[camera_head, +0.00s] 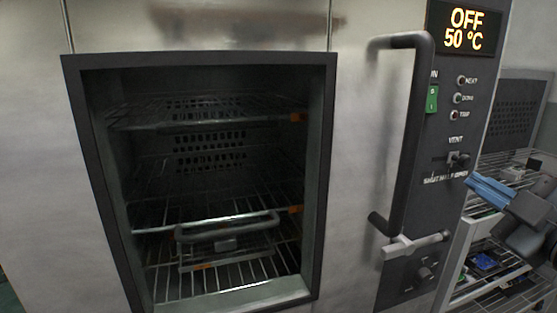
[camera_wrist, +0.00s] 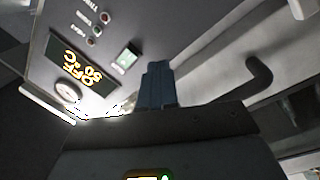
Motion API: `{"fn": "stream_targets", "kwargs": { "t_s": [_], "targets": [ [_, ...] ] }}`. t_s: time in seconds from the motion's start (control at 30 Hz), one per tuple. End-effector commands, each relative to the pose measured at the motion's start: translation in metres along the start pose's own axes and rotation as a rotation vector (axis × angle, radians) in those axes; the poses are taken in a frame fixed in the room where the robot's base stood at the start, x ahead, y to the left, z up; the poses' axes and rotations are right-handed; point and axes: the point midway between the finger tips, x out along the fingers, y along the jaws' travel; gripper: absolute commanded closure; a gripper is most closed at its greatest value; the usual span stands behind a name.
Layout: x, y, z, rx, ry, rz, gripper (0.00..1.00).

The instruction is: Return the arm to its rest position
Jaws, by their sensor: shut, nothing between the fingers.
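My gripper (camera_head: 489,190) is at the right side of the head view, in front of the right edge of an oven's control panel. Its blue fingers point left and are together, with nothing between them. In the wrist view the fingers (camera_wrist: 158,84) stand shut in the middle, with the oven panel and door handle beyond them. Part of my arm is cut off by the right edge of the head view.
The steel oven door (camera_head: 200,25) has a dark-framed window with wire racks behind it. A black vertical handle (camera_head: 412,135) and a latch (camera_head: 415,243) stick out near my gripper. The display (camera_head: 464,28) reads OFF 50 °C. Shelving (camera_head: 490,295) with small items stands at right.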

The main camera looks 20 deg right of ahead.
Motion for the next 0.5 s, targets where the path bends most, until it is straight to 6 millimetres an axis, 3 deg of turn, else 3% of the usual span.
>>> {"fn": "stream_targets", "kwargs": {
  "t_s": [0.03,0.2,0.5],
  "targets": [
    [-0.005,-0.024,0.005,0.069,-0.022,-0.013,1.0],
    [-0.029,-0.084,0.016,0.271,-0.093,-0.023,1.0],
    [-0.099,-0.176,0.025,0.541,-0.206,-0.045,1.0]
  ]
}}
